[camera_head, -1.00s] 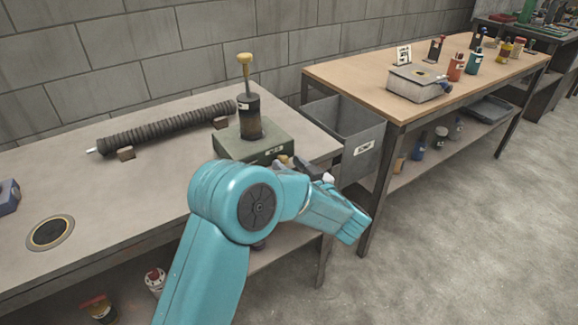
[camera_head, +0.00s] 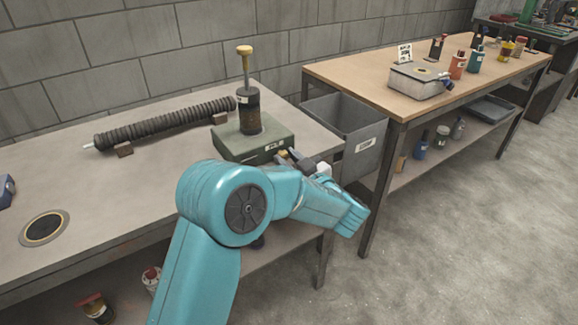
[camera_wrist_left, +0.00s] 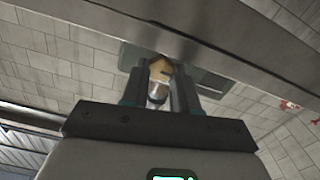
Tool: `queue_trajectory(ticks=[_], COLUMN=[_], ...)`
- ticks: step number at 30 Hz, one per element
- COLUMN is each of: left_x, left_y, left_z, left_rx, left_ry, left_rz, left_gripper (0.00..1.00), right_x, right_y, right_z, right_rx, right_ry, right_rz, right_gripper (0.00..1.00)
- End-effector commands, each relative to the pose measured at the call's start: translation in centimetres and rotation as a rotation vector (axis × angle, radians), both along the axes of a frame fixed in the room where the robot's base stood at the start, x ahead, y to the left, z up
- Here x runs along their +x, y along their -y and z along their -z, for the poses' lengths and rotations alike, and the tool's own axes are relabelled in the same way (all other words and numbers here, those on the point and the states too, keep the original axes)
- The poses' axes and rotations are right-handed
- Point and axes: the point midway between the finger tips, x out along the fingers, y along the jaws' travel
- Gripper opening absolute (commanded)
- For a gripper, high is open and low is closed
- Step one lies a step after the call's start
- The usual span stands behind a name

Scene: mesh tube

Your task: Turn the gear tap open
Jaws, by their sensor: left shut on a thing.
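A green box (camera_head: 255,150) stands on the near bench and carries a dark cylinder with a yellow-topped rod. The tap (camera_head: 283,154) shows as a small yellowish piece at the box's front right edge, partly hidden. My left gripper (camera_head: 290,156) reaches it from the right. In the left wrist view, the tap's tan end and pale metal part (camera_wrist_left: 158,72) sit between the two fingers of my left gripper (camera_wrist_left: 158,88), which is shut on it. How far the tap is turned is not clear. My right gripper is not in view.
A ribbed dark hose (camera_head: 165,125) lies on the near bench (camera_head: 100,215), left of the box. A grey bin (camera_head: 345,125) hangs between the benches. A wooden-topped bench (camera_head: 370,75) with bottles and a grey box stands at the right. The floor at right is clear.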

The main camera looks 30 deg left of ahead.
Motion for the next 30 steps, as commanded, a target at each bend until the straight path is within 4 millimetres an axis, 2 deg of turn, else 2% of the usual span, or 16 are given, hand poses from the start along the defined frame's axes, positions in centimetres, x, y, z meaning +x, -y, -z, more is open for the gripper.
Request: queue_trajectory(ticks=[2,12,13,15,25,30], left_x=[0.0,-0.1,-0.1,-0.1,-0.1,-1.0], left_y=[0.0,0.0,0.1,0.1,0.3,2.7], left_z=[0.4,0.1,0.1,0.1,0.0,-0.1], left_rx=[-0.026,-0.043,-0.043,-0.042,-0.041,-0.04], left_ry=[0.061,0.097,0.096,0.096,0.096,0.095], left_rz=[0.0,0.001,0.001,0.0,0.001,0.005], left_gripper=[0.0,0.0,0.35,0.54,0.54,0.54], right_x=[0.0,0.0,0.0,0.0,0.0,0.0], right_y=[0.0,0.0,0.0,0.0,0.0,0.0], right_z=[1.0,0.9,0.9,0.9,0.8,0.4], right_rx=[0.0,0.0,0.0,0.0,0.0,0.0], right_ry=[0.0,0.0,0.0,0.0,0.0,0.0], right_rz=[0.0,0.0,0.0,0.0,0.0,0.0], right_gripper=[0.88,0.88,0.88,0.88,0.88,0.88])
